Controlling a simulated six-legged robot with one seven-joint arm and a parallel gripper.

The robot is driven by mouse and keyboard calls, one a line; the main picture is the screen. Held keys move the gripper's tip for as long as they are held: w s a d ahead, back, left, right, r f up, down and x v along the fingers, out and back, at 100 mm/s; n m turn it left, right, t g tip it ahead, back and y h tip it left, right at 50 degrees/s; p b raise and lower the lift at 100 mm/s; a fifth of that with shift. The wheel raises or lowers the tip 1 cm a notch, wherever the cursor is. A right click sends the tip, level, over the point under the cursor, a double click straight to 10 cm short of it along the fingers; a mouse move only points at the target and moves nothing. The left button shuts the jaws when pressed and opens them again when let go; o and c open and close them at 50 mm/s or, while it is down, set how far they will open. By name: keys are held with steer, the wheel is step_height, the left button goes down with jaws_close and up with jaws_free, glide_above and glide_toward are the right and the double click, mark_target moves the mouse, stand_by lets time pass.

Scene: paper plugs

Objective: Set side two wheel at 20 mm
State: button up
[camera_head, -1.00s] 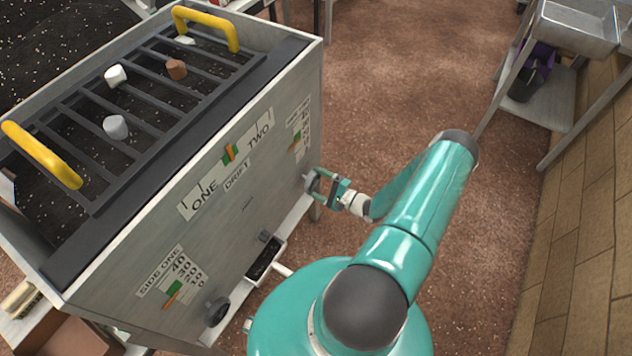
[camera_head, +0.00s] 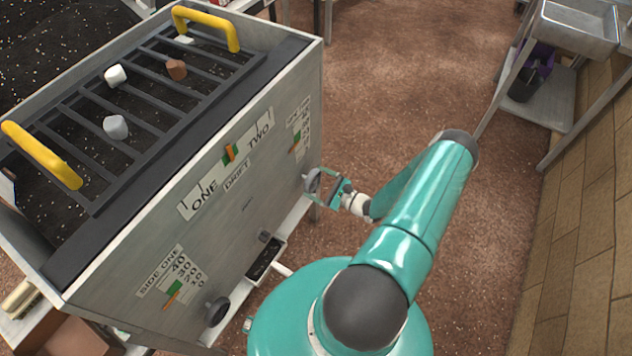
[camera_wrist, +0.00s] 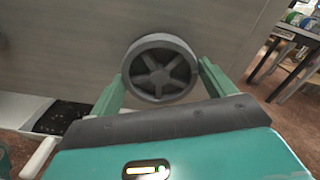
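The side two wheel is a dark grey spoked handwheel (camera_wrist: 160,68) on the grey front panel of the machine; it also shows in the head view (camera_head: 311,183). My gripper (camera_wrist: 162,72) has one teal finger on each side of the wheel's rim. The fingers look close to the rim, but I cannot tell whether they press on it. The side two scale (camera_head: 297,135) is above the wheel, with an orange and green marker near its lower left; its reading is too small to tell.
The side one wheel (camera_head: 216,311) and side one scale (camera_head: 172,278) are at the panel's lower left. The drift scale (camera_head: 228,165) is between the two sides. A small dark tray (camera_head: 265,262) sits low on the front ledge. Open floor (camera_head: 420,75) lies to the right.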

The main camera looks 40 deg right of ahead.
mark_target(315, 182)
steer(key=shift+o, duration=1.4)
steer(key=shift+v, duration=2)
steer(key=n, duration=0.5)
steer(key=shift+n, duration=0.4)
steer(key=n, duration=0.6)
